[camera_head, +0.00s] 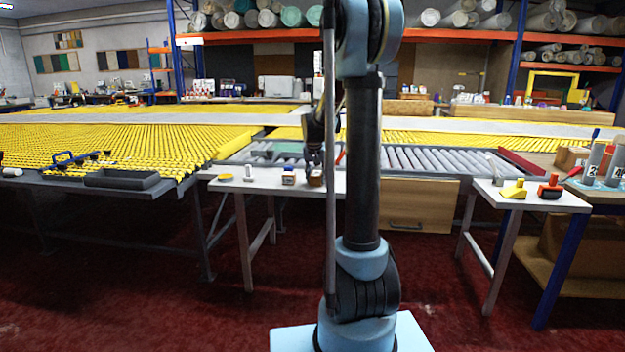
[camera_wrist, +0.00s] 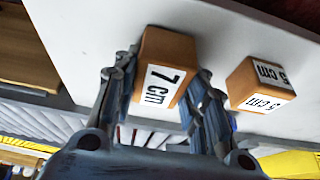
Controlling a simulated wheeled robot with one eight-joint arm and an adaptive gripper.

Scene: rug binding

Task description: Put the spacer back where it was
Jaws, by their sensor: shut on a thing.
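The spacer is an orange-brown block marked "7 cm" (camera_wrist: 164,86). In the wrist view it sits between the two fingers of my gripper (camera_wrist: 158,92), which are shut on its sides. A smaller orange-brown block marked "5 cm" (camera_wrist: 260,85) stands beside it to the right, apart from the gripper, on the white tabletop (camera_wrist: 215,35). In the head view my gripper (camera_head: 314,160) points down at the white table's right part, with the held spacer (camera_head: 315,178) small below it. The 5 cm block (camera_head: 289,176) is just to its left. I cannot tell whether the held spacer touches the table.
The white table (camera_head: 268,184) also bears small items at its left. A grey roller conveyor (camera_head: 420,159) lies behind it. A second white table (camera_head: 530,201) at right holds a yellow tool (camera_head: 514,188) and a red one (camera_head: 551,187). Red floor in front is clear.

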